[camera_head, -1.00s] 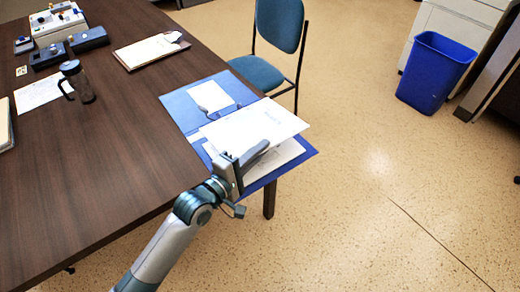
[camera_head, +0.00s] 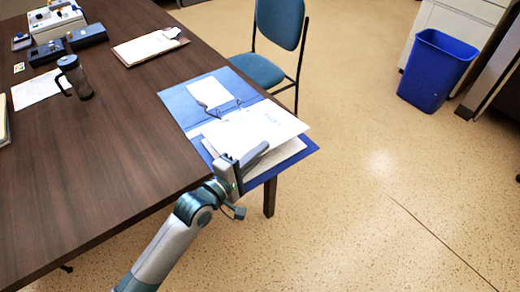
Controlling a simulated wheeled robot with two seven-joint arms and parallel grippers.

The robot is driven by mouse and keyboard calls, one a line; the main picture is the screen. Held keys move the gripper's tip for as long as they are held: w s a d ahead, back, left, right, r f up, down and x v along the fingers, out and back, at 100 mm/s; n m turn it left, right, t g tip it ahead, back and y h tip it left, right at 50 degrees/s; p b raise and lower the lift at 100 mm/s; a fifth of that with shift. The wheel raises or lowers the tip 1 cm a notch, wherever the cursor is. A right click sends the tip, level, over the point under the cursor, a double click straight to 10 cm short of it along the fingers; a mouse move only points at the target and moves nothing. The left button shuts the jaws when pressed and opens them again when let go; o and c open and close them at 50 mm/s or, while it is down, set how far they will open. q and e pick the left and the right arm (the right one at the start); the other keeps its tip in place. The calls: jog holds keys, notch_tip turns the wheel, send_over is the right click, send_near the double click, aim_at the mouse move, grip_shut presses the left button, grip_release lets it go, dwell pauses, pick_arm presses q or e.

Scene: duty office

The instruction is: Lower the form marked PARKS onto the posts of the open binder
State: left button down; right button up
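The open blue binder (camera_head: 177,101) lies at the table's right corner, with a small white sheet (camera_head: 210,92) on its far cover. Its metal posts (camera_head: 239,103) show at the far edge of a white form (camera_head: 262,125). The form lies low over the binder's near half, above other white paper (camera_head: 285,153). Print on the form is too small to read, and I cannot tell whether the posts pass through it.
The dark table (camera_head: 110,150) also holds a clipboard (camera_head: 148,48), a dark mug (camera_head: 75,77), a loose sheet (camera_head: 36,89) and desk devices (camera_head: 55,22) farther back. A blue chair (camera_head: 260,70) stands beyond the binder. A blue bin (camera_head: 434,70) stands on the floor at right.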

pick_arm(q)
jog(key=shift+p, duration=1.05)
pick_arm(e)
jog(key=shift+r, duration=1)
dwell(0.8)
pick_arm(q)
jog(key=shift+s+f+b, duration=0.1)
jog(key=shift+f+b, duration=0.5)
jog(key=shift+f, duration=0.6)
pick_arm(e)
jog(key=shift+f, duration=0.55)
dwell(0.6)
pick_arm(q)
jog(key=c, duration=1.9)
grip_release()
pick_arm(e)
jog(key=shift+w+a+f, duration=0.1)
jog(key=shift+a, duration=0.05)
pick_arm(q)
jog(key=b+v, duration=0.1)
jog(key=v, duration=1.6)
jog(key=shift+s+r+b, duration=0.2)
jog(key=shift+r+b, duration=0.05)
jog(key=shift+b, duration=0.05)
pick_arm(e)
jog(key=shift+s+d+f+g, duration=0.3)
jog(key=shift+s+d+f, duration=0.15)
jog(key=shift+d+f, duration=0.1)
